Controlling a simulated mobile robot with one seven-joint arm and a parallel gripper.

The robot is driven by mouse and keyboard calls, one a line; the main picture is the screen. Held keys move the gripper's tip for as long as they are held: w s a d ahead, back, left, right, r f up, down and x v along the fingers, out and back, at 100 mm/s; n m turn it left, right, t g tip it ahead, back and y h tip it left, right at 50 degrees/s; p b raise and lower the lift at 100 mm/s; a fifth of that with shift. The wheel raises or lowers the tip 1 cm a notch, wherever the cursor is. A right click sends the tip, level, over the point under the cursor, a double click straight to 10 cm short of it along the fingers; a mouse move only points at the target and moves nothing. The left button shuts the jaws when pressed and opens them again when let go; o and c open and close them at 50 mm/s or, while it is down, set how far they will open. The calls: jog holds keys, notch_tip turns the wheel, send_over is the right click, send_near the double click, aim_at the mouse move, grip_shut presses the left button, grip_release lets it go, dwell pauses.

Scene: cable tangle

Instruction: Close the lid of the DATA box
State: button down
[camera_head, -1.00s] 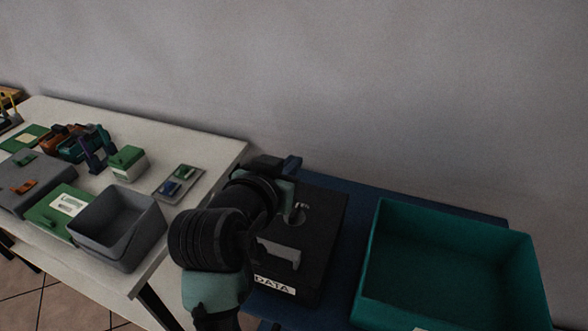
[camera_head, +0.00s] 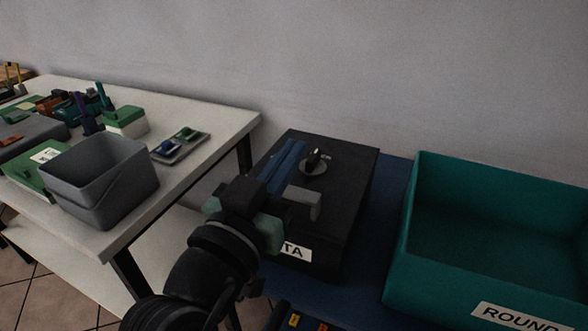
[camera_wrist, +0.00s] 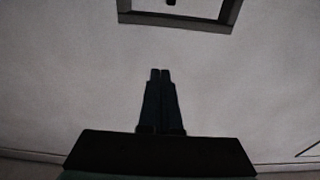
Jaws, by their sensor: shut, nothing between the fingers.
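The DATA box (camera_head: 335,248) is black and stands on a dark blue surface in the middle of the head view. Its white label (camera_head: 297,251) is partly covered by my arm, so only "TA" shows. The lid (camera_head: 347,172) looks flat and down over the box, and I see no gap from here. On top are a round dark knob (camera_head: 314,164) and a grey handle (camera_head: 303,200). My gripper (camera_head: 293,146) is shut and empty, its blue fingers over the left part of the lid; contact cannot be told. The shut fingers show in the wrist view (camera_wrist: 160,72).
A teal bin (camera_head: 425,285) labelled "ROUND..." stands close on the right. A white table (camera_head: 205,120) on the left holds a grey bin (camera_head: 85,200), a small tray (camera_head: 180,147) and green parts. A grey wall (camera_head: 400,70) rises behind.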

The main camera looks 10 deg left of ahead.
notch_tip(320, 180, down, 6)
jog(key=s+t+b, duration=0.2)
jog(key=t+b, duration=0.1)
jog(key=b, duration=0.8)
jog(key=shift+a+h+b, duration=0.3)
jog(key=shift+h+b, duration=0.05)
jog(key=shift+h, duration=0.05)
jog(key=shift+f, duration=0.1)
